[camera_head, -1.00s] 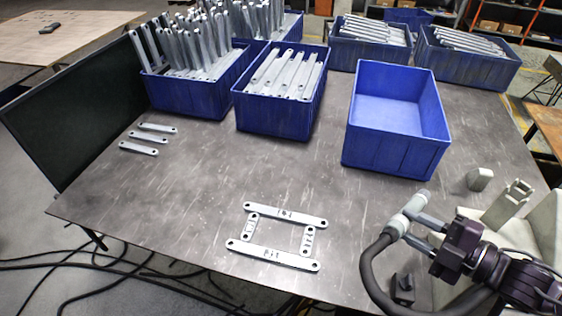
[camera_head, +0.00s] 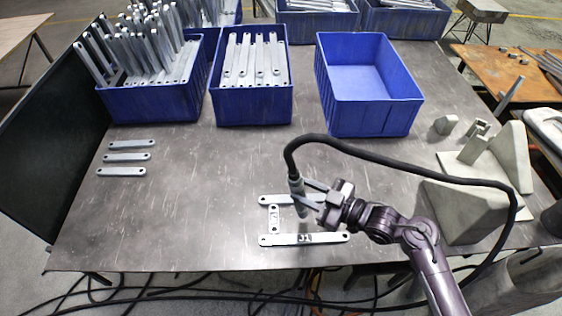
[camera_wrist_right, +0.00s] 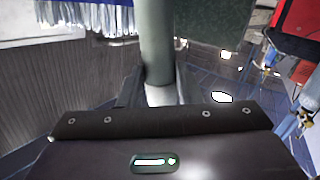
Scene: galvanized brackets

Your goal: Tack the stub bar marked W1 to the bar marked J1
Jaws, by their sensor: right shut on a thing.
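My right gripper (camera_head: 316,193) is shut on a grey welding torch (camera_head: 296,187) with a thick black hose. The torch is nearly upright, with its tip over the right part of the bar frame; I cannot tell whether it touches. The torch (camera_wrist_right: 155,45) also fills the middle of the right wrist view. The front long bar (camera_head: 275,240) has a dark mark that looks like J1. A stub bar (camera_head: 274,220) joins the left side, its mark unreadable. The back long bar (camera_head: 270,199) is partly hidden by the gripper, and the right stub is mostly hidden by the torch. My left gripper is out of view.
Three loose bars (camera_head: 127,157) lie at the table's left. An empty blue bin (camera_head: 368,117) and bins full of bars (camera_head: 252,105) stand at the back. Grey blocks and a stand (camera_head: 460,205) are at the right.

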